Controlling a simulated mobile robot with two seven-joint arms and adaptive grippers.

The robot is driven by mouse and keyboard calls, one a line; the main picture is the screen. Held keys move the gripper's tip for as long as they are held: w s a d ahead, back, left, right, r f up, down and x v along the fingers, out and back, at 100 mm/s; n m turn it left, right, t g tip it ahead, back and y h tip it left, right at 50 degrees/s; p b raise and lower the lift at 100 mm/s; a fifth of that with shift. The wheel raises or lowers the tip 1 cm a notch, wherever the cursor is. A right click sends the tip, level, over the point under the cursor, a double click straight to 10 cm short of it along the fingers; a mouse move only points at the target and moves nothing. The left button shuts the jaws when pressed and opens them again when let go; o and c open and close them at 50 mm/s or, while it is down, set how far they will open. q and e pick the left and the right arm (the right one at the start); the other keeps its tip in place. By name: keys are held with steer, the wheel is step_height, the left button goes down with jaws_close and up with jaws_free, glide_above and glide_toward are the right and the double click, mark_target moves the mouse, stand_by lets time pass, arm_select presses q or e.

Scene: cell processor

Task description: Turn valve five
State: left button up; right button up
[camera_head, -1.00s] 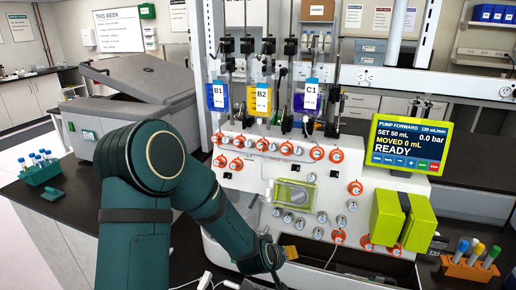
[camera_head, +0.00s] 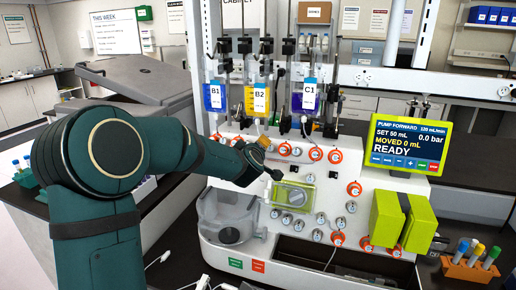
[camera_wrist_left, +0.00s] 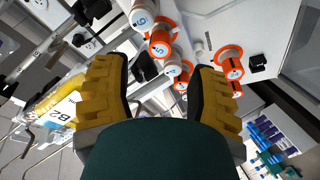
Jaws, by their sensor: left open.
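Several round valves with orange rings sit on the white front panel of the cell processor (camera_head: 340,205). Their numbers are too small to read in the head view, so I cannot tell there which is valve five. My left gripper (camera_head: 268,156) is in front of the panel's upper middle, below bag B2. In the left wrist view its two yellow fingers (camera_wrist_left: 160,75) are apart and empty. Orange-ringed valves (camera_wrist_left: 160,48) lie beyond and between the fingertips; some labels look like a 5, but they are blurred. My right gripper is not in view.
Bags B1 (camera_head: 215,97), B2 (camera_head: 257,98) and C1 (camera_head: 305,98) hang above the valves. A green-framed pump screen (camera_head: 409,145) stands at the right. A clear-windowed green unit (camera_head: 292,194) is just below the gripper. A tube rack (camera_head: 470,268) stands on the bench at right.

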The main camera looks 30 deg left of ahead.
arm_select(q)
steer(key=x, duration=0.6)
steer(key=shift+w+f, duration=0.1)
steer(key=shift+w, duration=0.15)
